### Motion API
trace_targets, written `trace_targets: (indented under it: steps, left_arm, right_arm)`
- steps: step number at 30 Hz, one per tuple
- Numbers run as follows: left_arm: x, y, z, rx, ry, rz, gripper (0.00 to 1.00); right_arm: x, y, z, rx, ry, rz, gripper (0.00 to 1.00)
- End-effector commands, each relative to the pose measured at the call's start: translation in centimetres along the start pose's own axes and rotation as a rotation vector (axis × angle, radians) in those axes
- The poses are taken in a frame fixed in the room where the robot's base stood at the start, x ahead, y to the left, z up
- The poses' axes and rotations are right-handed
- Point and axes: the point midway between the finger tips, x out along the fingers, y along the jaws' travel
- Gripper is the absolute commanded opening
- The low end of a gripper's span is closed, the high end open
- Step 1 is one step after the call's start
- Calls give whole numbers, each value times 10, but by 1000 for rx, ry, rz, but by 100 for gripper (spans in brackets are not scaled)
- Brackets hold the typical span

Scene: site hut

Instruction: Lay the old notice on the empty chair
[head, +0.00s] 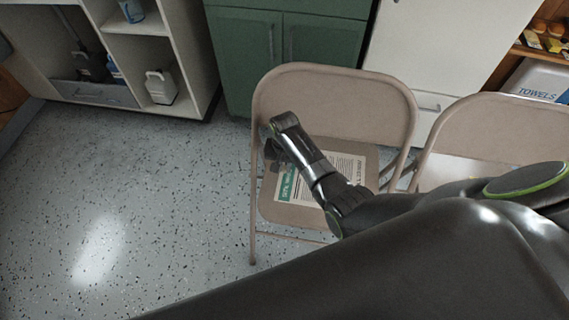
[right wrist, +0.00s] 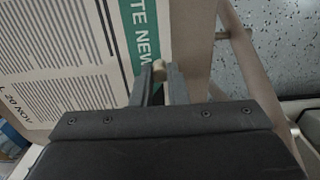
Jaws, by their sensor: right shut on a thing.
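The old notice (head: 345,168) is a printed sheet with a green band along one edge. In the head view it lies over the seat of the left tan folding chair (head: 335,88), partly hidden by my right arm. I cannot tell whether it touches the seat. My right gripper (head: 273,150) is at the seat's left side. In the right wrist view the notice (right wrist: 65,65) fills the upper left, and the fingers of my right gripper (right wrist: 158,85) are shut on its green-banded edge. My left gripper is not in view.
A second tan folding chair (head: 500,115) stands to the right, with something pale (head: 448,172) on its seat, mostly hidden by my arm. Behind are green cabinets (head: 290,40) and an open shelf with a white jug (head: 160,87). The speckled floor (head: 140,185) at left is clear.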

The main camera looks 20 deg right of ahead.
Motion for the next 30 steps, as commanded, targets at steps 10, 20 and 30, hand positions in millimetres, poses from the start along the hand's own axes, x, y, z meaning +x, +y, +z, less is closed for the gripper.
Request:
trace_targets:
  steps: [10,20,30]
  left_arm:
    - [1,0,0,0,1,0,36]
    - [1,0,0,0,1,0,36]
    - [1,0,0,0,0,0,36]
  right_arm:
    - [5,0,0,0,1,0,0]
    - [5,0,0,0,1,0,38]
    - [5,0,0,0,1,0,39]
